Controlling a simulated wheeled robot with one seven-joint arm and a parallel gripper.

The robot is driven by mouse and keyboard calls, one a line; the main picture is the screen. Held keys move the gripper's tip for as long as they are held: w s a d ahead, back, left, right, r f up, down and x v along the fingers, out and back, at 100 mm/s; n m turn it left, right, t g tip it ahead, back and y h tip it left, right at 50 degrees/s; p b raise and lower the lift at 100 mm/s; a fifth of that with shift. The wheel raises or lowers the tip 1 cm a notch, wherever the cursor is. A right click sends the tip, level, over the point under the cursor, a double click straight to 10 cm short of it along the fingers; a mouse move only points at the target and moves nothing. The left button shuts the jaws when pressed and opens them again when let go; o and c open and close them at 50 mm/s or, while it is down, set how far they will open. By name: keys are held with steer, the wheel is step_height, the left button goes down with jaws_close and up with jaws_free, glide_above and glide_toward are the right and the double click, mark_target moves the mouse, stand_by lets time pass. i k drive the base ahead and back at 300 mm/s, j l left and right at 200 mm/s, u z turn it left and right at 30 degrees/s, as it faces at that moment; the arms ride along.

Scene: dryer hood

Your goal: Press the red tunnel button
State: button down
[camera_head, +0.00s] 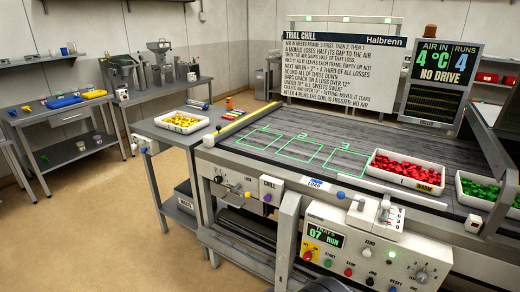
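The control panel (375,258) is a white box on the front of the machine, at the lower right. A red button (348,271) sits on its lower part, just right of a green button (328,262). A red mushroom-shaped button (308,255) is at the panel's left, by a yellow plate. The labels are too small to read, so I cannot tell which red one is the tunnel button. I cannot make out my gripper; a dark shape at the bottom edge is too cut off to identify.
A dark conveyor bed (330,135) with green outlined squares lies behind the panel. White trays of red pieces (407,170) and green pieces (487,193) stand at right. A grey side table (165,133) holds a tray of yellow pieces. The floor (90,215) at left is clear.

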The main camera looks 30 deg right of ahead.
mark_target(348, 274)
steer(key=z, duration=2.25)
